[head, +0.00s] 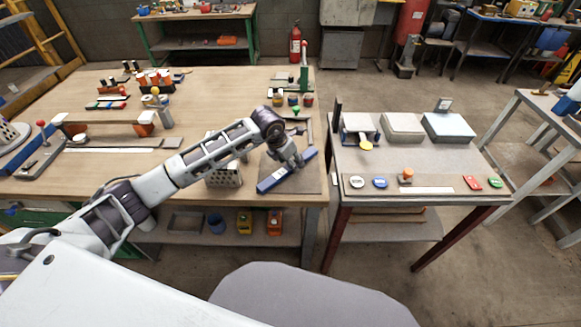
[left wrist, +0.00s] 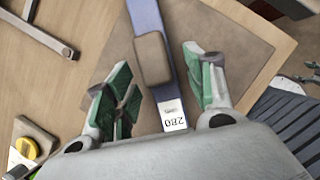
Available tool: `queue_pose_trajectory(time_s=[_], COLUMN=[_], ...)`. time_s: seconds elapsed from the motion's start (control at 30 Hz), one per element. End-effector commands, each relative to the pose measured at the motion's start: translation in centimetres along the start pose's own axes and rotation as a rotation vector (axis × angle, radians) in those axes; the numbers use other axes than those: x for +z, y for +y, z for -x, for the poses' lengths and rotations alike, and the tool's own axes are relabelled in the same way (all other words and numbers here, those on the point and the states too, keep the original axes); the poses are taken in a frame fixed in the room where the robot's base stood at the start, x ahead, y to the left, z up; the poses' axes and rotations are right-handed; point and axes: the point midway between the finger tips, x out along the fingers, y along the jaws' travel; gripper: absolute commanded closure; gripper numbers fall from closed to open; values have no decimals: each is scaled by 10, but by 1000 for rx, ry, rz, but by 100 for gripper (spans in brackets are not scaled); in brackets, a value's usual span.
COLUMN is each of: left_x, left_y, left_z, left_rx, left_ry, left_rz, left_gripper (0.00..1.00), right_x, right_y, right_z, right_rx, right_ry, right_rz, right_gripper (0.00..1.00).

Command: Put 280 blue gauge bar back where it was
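The blue 280 gauge bar (head: 270,183) lies slantwise on a brown-grey mat (head: 308,184) at the right end of the wooden table. In the left wrist view the bar (left wrist: 168,100) has a brown grip block across it and a white label reading 280. My left gripper (head: 292,158) is over the bar. In the left wrist view its green-padded fingers (left wrist: 160,75) are open, one on each side of the bar, with visible gaps. The bar's far end is cut off in that view. My right gripper is not in view.
A perforated metal box (head: 224,174) stands left of the mat, under my left forearm. A second table (head: 432,160) to the right, across a narrow gap, holds grey blocks, round discs and a white strip. Several tools and colored parts occupy the wooden table's left side.

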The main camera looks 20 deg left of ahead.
Motion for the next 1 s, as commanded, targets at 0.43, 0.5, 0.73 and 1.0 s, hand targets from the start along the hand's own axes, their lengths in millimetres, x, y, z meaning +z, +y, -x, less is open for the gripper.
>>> queue_pose_trajectory(time_s=[0.43, 0.5, 0.73, 1.0], left_x=[1, 1, 2, 11], left_y=[0, 0, 0, 0], left_z=[1, 1, 3, 25], left_rx=[0, 1, 1, 1], left_ry=[-2, -2, -2, -4], left_rz=[0, 0, 0, -1], left_gripper=[100, 100, 100, 100], right_x=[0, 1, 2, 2], right_y=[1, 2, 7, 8], right_z=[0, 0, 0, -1], right_rx=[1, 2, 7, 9], right_ry=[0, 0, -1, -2], right_rz=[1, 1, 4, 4], right_gripper=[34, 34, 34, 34])
